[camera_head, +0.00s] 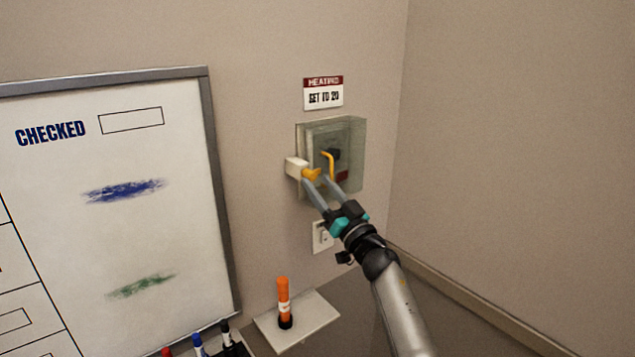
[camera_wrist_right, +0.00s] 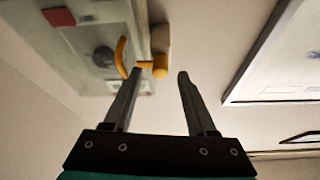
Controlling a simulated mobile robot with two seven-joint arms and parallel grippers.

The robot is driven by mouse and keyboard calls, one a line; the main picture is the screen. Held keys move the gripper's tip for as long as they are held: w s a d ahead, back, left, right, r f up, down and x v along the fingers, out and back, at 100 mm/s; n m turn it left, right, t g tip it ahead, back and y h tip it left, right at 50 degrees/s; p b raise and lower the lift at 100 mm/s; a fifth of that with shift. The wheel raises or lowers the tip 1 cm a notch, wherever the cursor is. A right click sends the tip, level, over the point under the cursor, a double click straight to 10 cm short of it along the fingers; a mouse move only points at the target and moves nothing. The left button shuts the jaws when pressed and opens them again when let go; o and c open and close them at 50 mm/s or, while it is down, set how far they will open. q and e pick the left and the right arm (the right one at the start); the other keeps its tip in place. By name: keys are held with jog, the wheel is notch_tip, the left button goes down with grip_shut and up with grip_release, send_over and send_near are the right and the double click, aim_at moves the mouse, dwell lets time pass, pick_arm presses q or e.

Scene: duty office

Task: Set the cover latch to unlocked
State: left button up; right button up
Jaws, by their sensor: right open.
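A clear cover (camera_head: 352,137) encloses a wall unit with a dark dial and a curved yellow lever (camera_head: 328,162). It also shows in the wrist view (camera_wrist_right: 85,75). A pale latch block (camera_head: 293,166) sits at the cover's left edge, with an orange-yellow latch knob (camera_head: 312,173) on it. My right gripper (camera_head: 319,181) is open and empty in front of the cover's lower left. In the wrist view the knob (camera_wrist_right: 160,69) appears between and just beyond the fingertips (camera_wrist_right: 159,74), nearer one finger. Contact cannot be told. My left gripper is not in view.
A heating sign (camera_head: 323,93) is above the cover, and a white switch (camera_head: 321,237) below it. A small shelf (camera_head: 316,316) holds an orange tube (camera_head: 283,300). A whiteboard (camera_head: 120,230) with markers below is at left. The wall at right is bare.

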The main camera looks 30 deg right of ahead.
jog(key=shift+w+r, duration=0.25)
jog(key=shift+w, duration=0.35)
grip_shut()
dwell(0.3)
